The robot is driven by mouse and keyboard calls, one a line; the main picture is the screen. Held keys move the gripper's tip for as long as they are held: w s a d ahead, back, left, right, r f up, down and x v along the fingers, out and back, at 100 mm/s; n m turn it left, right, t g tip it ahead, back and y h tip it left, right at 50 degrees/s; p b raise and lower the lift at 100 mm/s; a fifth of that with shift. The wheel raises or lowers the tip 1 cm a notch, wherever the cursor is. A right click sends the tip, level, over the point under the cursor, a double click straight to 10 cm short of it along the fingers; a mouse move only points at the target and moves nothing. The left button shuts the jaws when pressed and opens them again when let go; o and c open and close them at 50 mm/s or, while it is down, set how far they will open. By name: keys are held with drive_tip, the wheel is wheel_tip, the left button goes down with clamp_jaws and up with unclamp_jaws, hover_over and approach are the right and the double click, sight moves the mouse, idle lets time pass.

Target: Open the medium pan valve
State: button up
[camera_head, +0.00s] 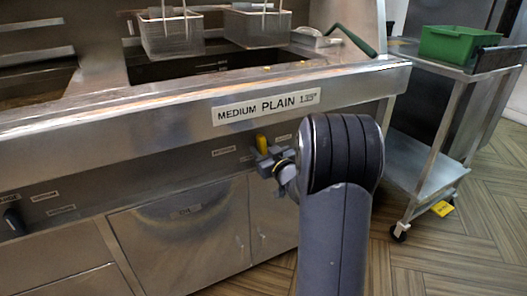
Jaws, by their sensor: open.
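Below the label, a yellow handle (262,143), apparently the medium pan valve, stands roughly upright on the steel panel. My gripper (268,158) is open at the handle's lower part. The lower end of the handle is hidden by the gripper, so I cannot tell whether the jaws touch it. My grey arm covers the panel to the right of the gripper.
Fryer baskets (171,35) hang over the pan above. A black knob (13,221) sits on the panel at far left. Cabinet doors (185,240) are shut below. A steel cart (437,180) with a green bin (458,44) stands at right. Wooden floor is free at lower right.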

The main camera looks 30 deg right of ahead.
drive_tip(key=shift+c, duration=0.3)
clamp_jaws()
drive_tip(key=shift+r+m+p, duration=0.15)
drive_tip(key=shift+m+p, duration=0.45)
drive_tip(key=shift+p, duration=0.05)
drive_tip(key=shift+m, duration=0.3)
drive_tip(key=shift+o, duration=0.3)
unclamp_jaws()
drive_tip(key=s+p, duration=0.2)
drive_tip(key=s, duration=0.8)
drive_tip(key=shift+s+d, duration=0.2)
drive_tip(key=shift+s, duration=0.2)
